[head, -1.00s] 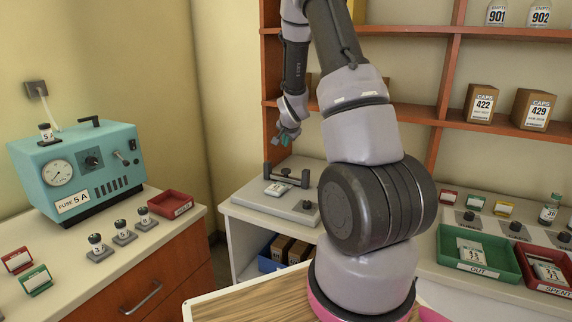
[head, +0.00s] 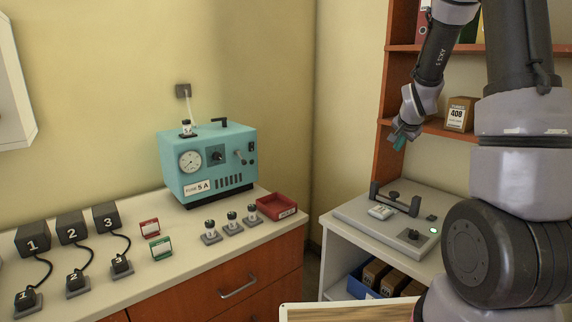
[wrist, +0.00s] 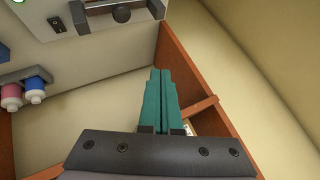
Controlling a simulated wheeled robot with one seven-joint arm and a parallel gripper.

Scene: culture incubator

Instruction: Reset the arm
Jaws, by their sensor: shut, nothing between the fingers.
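My gripper (head: 402,137) is at the end of my raised arm, in front of the orange shelf unit and above the grey device on the white bench. Its teal fingers point down and are together in the wrist view (wrist: 163,85), with nothing between them. The fingertips are apart from everything around them. My arm comes down from the upper right of the head view and hides part of the shelves.
The grey device (head: 350,213) has a lit green light. A teal incubator (head: 232,182) stands on the left counter (head: 140,280), with a red tray (head: 268,203), small stands and numbered black blocks (head: 72,228). A blue bin (head: 356,288) sits under the bench. A box (head: 459,113) stands on the shelf.

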